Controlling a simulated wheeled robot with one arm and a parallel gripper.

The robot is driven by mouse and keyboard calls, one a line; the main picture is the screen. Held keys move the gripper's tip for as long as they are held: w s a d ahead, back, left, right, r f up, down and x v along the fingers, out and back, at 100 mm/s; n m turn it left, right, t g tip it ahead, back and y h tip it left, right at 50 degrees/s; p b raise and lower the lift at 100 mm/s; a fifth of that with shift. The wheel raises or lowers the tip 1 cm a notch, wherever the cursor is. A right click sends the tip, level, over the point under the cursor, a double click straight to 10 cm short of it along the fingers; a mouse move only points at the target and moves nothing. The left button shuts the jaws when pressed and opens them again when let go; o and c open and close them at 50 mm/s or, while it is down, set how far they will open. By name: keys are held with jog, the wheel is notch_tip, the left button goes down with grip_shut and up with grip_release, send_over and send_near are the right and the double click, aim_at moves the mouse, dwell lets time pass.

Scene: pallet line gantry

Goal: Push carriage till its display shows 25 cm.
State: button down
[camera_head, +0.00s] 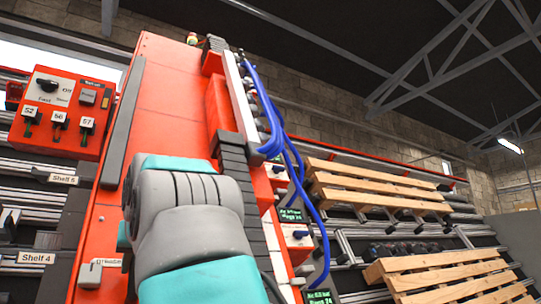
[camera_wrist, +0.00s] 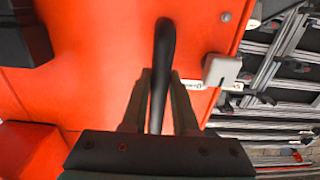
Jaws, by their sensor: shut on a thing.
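The carriage appears to be the tall orange-red body (camera_head: 170,75) that fills the middle of the head view; its orange face (camera_wrist: 95,30) also fills much of the wrist view. A black bar handle (camera_wrist: 162,50) stands out from that face. My gripper (camera_wrist: 161,85) is shut on the handle, one finger on each side. In the head view my arm covers the gripper and handle. Small dark displays with green letters, one upper (camera_head: 290,215) and one lower (camera_head: 322,297), are right of the orange body; I cannot read a centimetre value.
A red switch box (camera_head: 66,112) with a knob and numbered levers is at left, above shelf rails labelled Shelf 5 (camera_head: 62,179) and Shelf 4 (camera_head: 37,258). Wooden pallets (camera_head: 375,185) (camera_head: 450,278) stand at right. Blue hoses (camera_head: 268,115) hang along the column.

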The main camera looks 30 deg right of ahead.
jog(key=shift+a, duration=0.25)
jog(key=shift+a+p, duration=0.35)
